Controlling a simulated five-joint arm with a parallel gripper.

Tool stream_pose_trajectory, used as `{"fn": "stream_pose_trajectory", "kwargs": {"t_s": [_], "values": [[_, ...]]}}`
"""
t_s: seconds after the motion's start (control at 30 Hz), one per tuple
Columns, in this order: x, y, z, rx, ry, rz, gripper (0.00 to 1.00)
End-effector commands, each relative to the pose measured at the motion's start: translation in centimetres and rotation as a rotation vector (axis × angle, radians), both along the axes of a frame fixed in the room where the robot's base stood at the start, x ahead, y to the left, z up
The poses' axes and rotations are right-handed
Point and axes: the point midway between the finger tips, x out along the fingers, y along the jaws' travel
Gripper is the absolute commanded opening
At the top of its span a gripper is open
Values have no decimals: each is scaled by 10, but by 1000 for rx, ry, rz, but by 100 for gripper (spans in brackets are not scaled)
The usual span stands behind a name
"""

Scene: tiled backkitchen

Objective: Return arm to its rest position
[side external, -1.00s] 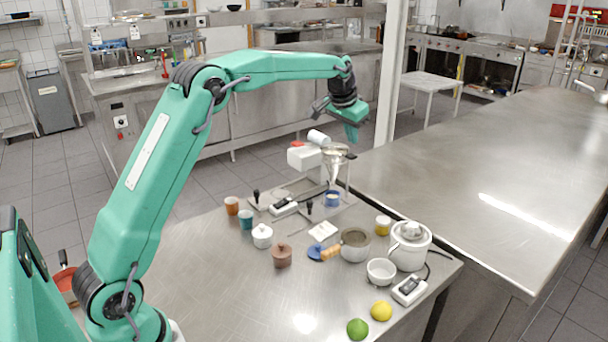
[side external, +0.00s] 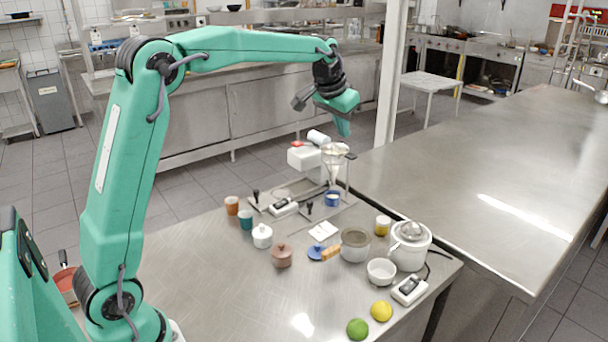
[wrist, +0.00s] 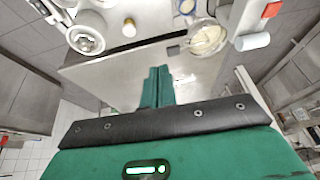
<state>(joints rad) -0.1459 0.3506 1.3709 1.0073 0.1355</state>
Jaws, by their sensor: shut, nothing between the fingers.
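My gripper (side external: 343,128) is shut and empty. In the side view it hangs in the air above the far end of the steel table (side external: 200,285), over the funnel (side external: 334,156) on its stand, clear of everything. My arm reaches across from the left with its elbow raised high. In the wrist view my gripper's green fingers (wrist: 158,85) are together, with nothing between them, and the table's edge shows beyond them.
Below stand a saucepan (side external: 355,245), a white juicer (side external: 409,245), a white bowl (side external: 381,271), several cups and pots, a lemon (side external: 381,311) and a lime (side external: 357,329). A long steel counter (side external: 490,180) at the right is bare nearby. Air around my gripper is free.

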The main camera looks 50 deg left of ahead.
Motion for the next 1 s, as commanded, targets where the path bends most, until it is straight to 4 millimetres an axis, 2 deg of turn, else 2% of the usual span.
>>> {"fn": "stream_pose_trajectory", "kwargs": {"t_s": [0.2,0.5,0.73,1.0], "values": [[-51,-20,21,-7,-15,-4,0],[-124,-42,32,-17,-34,-9,0],[-181,-56,28,-25,-46,-14,0],[-246,-69,10,-35,-62,-18,0]]}}
